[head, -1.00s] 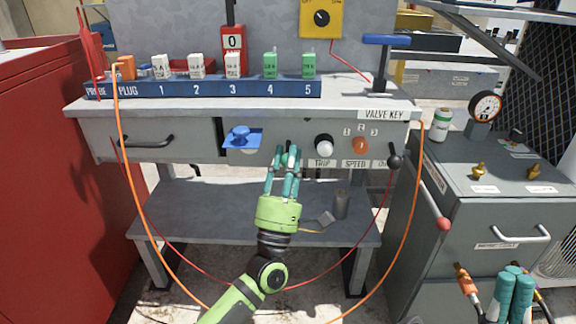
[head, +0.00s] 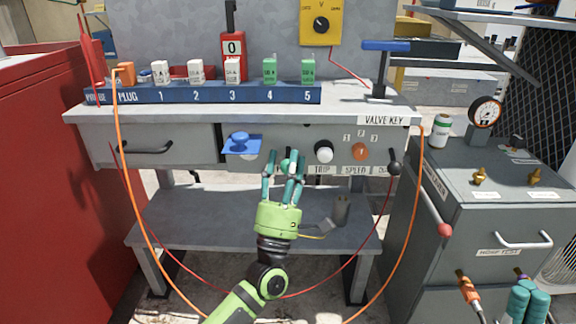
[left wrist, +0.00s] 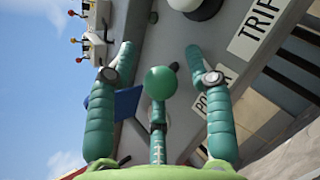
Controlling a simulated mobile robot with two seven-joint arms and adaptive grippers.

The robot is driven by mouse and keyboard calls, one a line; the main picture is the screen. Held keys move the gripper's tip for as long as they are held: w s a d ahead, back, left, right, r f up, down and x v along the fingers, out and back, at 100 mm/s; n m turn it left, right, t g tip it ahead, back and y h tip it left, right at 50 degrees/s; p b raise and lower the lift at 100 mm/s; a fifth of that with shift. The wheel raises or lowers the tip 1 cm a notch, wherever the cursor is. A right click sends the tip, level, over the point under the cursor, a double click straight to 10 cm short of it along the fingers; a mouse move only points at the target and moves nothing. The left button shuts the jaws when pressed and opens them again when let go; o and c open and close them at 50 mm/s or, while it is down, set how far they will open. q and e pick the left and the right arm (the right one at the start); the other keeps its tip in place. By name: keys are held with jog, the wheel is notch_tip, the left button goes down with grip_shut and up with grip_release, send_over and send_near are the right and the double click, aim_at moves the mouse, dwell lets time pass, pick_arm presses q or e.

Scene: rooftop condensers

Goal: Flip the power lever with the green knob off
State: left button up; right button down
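The green knob (head: 285,165) of the power lever shows at the front panel of the bench, partly hidden by my left gripper's fingers. In the left wrist view the round green knob (left wrist: 160,82) sits between the spread fingers, with a dark stem behind it. My left gripper (head: 284,160) is open, its fingers around the knob with gaps on both sides. Part of a POWER label (left wrist: 214,98) shows behind a finger. My right gripper (head: 526,298) is at the bottom right, cut off by the frame, and its opening cannot be judged.
Beside the knob are a blue part (head: 240,143), a white TRIP button (head: 323,152), an orange SPEED knob (head: 360,151) and a black knob (head: 394,168). An orange cable (head: 120,190) hangs in front. A red cabinet (head: 50,200) stands left, a grey cabinet (head: 480,215) right.

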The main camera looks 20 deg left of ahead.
pick_arm(q)
jog(key=shift+f, duration=0.1)
jog(key=v, duration=1.2)
